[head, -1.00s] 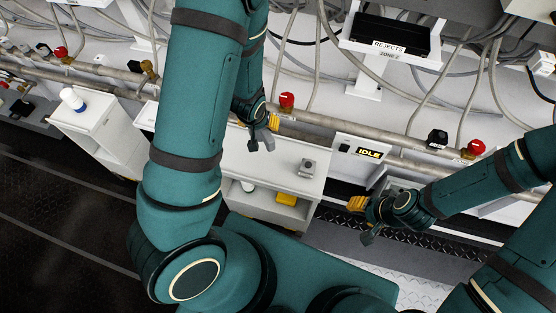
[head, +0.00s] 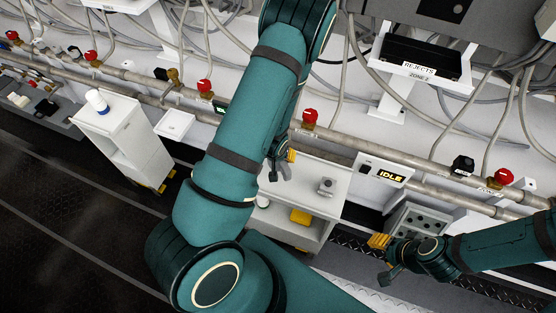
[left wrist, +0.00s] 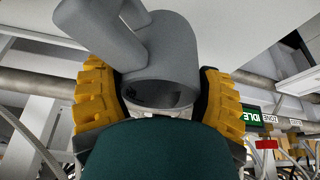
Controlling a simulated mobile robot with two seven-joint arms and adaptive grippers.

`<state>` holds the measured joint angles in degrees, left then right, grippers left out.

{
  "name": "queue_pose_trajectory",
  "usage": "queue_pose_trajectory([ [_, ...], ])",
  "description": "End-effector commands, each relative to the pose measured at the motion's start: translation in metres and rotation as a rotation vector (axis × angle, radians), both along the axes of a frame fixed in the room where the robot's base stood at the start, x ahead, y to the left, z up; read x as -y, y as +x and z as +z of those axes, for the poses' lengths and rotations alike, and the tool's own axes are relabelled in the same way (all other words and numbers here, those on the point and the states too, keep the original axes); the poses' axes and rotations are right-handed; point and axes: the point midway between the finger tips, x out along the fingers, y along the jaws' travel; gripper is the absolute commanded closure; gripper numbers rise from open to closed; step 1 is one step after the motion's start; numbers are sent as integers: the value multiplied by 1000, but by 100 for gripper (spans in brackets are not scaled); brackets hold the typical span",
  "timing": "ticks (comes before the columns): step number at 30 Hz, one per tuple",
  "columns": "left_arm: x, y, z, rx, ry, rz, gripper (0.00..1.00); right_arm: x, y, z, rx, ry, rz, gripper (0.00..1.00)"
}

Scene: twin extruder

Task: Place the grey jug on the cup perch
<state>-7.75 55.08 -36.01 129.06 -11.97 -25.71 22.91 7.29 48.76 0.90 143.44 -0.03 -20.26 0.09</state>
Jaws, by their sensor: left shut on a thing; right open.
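The grey jug (left wrist: 165,55) fills the upper middle of the left wrist view, its handle at the upper left and a dark opening facing the camera. My left gripper (left wrist: 158,100) is shut on it, with a yellow finger on each side. In the head view my left gripper (head: 283,165) hangs above the white cart, partly hidden by my arm; I cannot make out the jug clearly there. My right gripper (head: 382,258) is open and empty at the lower right. I cannot tell for certain which thing is the cup perch.
A white cart (head: 335,207) carries a small grey block (head: 326,186); a yellow bin (head: 300,217) sits on its lower shelf. A white stand (head: 122,122) at left bears a white-and-blue cup (head: 97,102). A small white platform (head: 175,124) looks bare. Pipes and hanging cables line the wall.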

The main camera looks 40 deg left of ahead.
Motion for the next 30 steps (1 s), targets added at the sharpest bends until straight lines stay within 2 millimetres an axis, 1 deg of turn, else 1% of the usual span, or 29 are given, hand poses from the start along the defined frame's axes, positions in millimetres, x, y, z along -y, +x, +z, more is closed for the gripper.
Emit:
queue_pose_trajectory([
  [1,0,-1,-10,-3,0,-1,66,0,1,-4,1,0,0,53],
  [3,0,0,-20,-2,0,-1,66,0,1,-7,3,0,-1,53],
  [6,0,-1,-29,-2,0,-1,66,0,2,-9,4,0,-1,53],
  [13,0,0,-28,0,0,0,66,0,2,-8,4,0,-1,53],
  [17,0,0,-32,-1,-1,1,66,0,2,-12,6,-1,-1,53],
  [18,0,0,-32,-1,-1,1,24,0,3,-12,6,-1,-1,53],
  [20,0,0,-31,-1,-1,1,2,0,2,-11,6,-1,-1,53],
  [21,0,0,-31,-1,-1,1,0,0,2,-11,6,-1,-1,53],
  [30,0,0,-29,-1,0,0,0,0,2,-9,5,-1,-2,53],
])
